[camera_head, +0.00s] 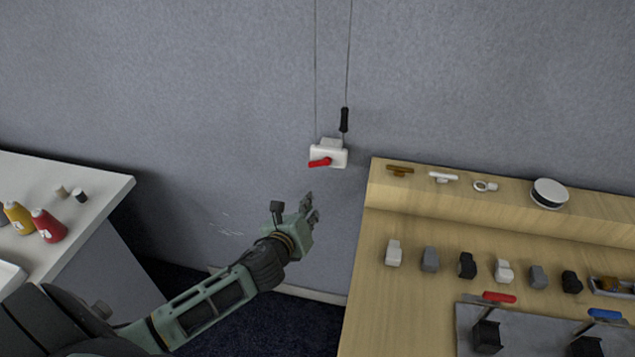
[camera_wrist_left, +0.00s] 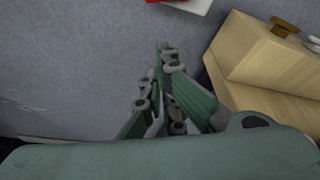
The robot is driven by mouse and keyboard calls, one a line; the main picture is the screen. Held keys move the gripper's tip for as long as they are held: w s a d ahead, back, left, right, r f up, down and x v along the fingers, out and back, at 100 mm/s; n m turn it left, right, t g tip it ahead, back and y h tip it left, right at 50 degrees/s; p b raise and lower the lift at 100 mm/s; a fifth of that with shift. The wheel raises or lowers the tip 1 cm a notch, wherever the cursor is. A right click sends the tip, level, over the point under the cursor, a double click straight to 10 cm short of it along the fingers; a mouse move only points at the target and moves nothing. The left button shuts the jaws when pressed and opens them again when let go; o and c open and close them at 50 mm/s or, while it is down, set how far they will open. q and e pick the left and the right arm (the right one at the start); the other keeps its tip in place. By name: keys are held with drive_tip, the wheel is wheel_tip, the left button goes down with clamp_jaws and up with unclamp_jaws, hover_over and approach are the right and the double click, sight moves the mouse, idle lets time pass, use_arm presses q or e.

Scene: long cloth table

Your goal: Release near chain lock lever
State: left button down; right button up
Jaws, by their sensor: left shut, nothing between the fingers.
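The chain lock is a white box (camera_head: 329,153) with a red lever (camera_head: 320,162), hanging in front of the grey wall between two thin lines. A black handle (camera_head: 344,120) is on the right line, just above the box. My left gripper (camera_head: 311,203) is below the lever and apart from it. Its fingers are shut with nothing between them; they also show in the left wrist view (camera_wrist_left: 160,75). In that view only the lower edge of the white box (camera_wrist_left: 190,5) and a bit of red show at the top. My right gripper is in neither view.
A wooden table (camera_head: 365,300) with a raised back shelf stands to the right, holding several small blocks, handles and a round white tin (camera_head: 549,193). A white table (camera_head: 100,190) with red and yellow bottles stands at left. The space between the tables is free.

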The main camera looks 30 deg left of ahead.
sight(319, 163)
use_arm(q)
drive_tip(key=w+a+r+p, duration=0.1)
drive_tip(key=w+a+p, duration=0.1)
drive_tip(key=w, duration=0.6)
drive_tip(key=shift+a+p, duration=0.25)
drive_tip(key=shift+p, duration=0.3)
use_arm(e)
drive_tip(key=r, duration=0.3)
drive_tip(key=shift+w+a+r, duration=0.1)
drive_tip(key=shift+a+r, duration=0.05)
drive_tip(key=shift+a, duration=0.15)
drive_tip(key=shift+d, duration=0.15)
